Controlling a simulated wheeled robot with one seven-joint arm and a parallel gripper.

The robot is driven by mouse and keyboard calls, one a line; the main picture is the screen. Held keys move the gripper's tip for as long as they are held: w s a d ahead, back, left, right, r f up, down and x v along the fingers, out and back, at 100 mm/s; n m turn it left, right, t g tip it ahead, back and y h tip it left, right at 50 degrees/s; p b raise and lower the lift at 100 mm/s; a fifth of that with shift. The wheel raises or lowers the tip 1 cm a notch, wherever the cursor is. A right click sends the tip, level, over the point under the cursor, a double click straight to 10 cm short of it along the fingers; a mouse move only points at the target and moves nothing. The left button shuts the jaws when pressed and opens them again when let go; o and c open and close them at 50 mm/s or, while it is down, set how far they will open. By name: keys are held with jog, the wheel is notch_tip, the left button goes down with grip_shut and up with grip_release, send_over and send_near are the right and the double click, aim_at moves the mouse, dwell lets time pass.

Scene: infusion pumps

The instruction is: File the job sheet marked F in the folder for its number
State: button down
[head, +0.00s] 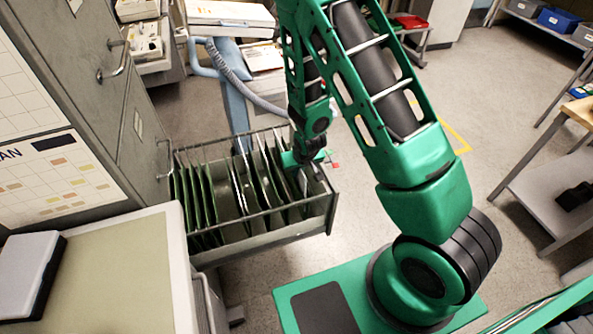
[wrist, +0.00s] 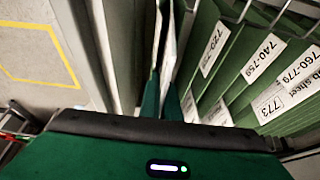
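My gripper (head: 308,157) is at the right end of the open file drawer (head: 262,238), over its hanging folders. In the wrist view its two green fingers (wrist: 162,98) point down with only a narrow gap. A white sheet edge (wrist: 169,45) shows just past the fingertips; I cannot tell whether it is held. Green folders carry tags 720-739 (wrist: 214,50), 740-759 (wrist: 263,61) and 760-779 (wrist: 300,65). A label reading 773 (wrist: 270,103) and part of the words "job sheet" show by the 760-779 folder, apart from the fingers. No letter F is readable.
The drawer sticks out from a grey cabinet (head: 105,95). A cream-topped counter (head: 110,275) stands at the lower left. A cart with a hose (head: 240,75) is behind the drawer. A grey table (head: 545,190) stands at the right, with clear floor between.

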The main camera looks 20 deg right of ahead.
jog(key=c, duration=2)
grip_release()
jog(key=shift+r, duration=0.1)
jog(key=shift+o, duration=0.4)
jog(key=shift+s+r, duration=0.1)
jog(key=shift+r, duration=0.2)
jog(key=v, duration=0.9)
jog(key=shift+s+r, duration=0.2)
jog(key=shift+r, duration=0.25)
